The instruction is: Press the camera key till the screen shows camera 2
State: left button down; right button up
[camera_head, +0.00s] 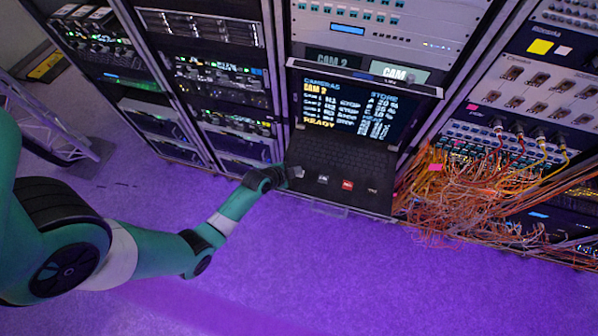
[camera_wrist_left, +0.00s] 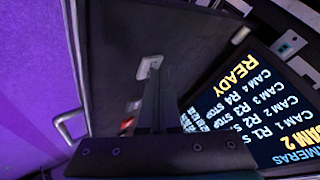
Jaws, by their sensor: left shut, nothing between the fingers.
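The console screen (camera_head: 350,103) shows "CAMERAS" with "CAM 2" in large letters under it, a list of cameras and "READY". The screen (camera_wrist_left: 262,108) also shows at the right of the left wrist view, turned on its side. My left gripper (camera_head: 291,173) is shut and empty over the left end of the key panel. In the left wrist view its fingertips (camera_wrist_left: 154,74) are at a pale key (camera_wrist_left: 149,64) and overlap its edge. I cannot tell whether they touch or press it. My right gripper is in neither view.
Further right on the drawer are a small grey key (camera_head: 323,179), a red key (camera_head: 347,184) and a dark key (camera_head: 372,190). Loose orange cables (camera_head: 470,185) hang at the right rack. The purple floor (camera_head: 330,270) in front is clear.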

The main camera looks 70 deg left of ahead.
pick_arm(q)
jog(key=shift+r+p, duration=0.65)
jog(key=shift+r, duration=0.15)
notch_tip(320, 180, up, 5)
jog(key=p, duration=0.4)
jog(key=shift+p, duration=0.4)
dwell(1.3)
